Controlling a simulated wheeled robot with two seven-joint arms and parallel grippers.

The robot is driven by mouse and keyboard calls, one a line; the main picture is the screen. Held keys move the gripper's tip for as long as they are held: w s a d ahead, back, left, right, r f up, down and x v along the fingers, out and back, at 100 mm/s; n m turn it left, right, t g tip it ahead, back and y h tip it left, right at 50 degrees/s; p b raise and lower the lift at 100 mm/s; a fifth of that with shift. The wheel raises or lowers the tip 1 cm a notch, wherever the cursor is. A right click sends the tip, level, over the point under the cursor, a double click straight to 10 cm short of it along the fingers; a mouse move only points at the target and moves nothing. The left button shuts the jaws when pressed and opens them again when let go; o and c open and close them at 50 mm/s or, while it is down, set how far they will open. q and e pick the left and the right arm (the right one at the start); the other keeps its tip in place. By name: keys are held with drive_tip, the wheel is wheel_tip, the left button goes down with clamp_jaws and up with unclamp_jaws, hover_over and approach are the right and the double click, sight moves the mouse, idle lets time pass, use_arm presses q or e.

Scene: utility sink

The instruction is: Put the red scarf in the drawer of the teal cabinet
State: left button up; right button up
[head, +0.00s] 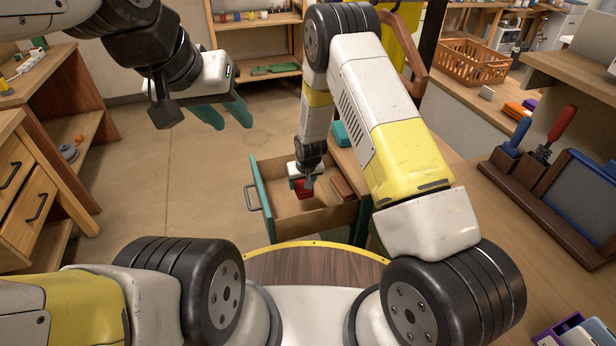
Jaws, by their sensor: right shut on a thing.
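The drawer (300,227) of the teal cabinet is pulled open, with its teal front and handle facing left. The cabinet body is mostly hidden behind my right arm. My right gripper (308,182) is inside the drawer opening, shut on the red scarf (302,190), which shows as a small folded red bundle. I cannot tell whether the scarf touches the drawer bottom. My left gripper (222,112) is open and empty, with its teal fingers apart, high above the floor and left of the drawer.
A brown item (342,187) lies at the drawer's right side. A folded teal cloth (340,133) is just behind the drawer. An orange basket (473,62) and a wooden rack (528,178) with tools stand on the right counter. Wooden drawers (28,208) stand at left. Open floor lies between.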

drive_tip(key=f, duration=0.6)
drive_tip(key=shift+w+a+f, duration=0.1)
drive_tip(key=shift+a+f, duration=0.2)
drive_tip(key=shift+f, duration=2.05)
drive_tip(key=shift+f, duration=0.1)
drive_tip(key=o, duration=1.4)
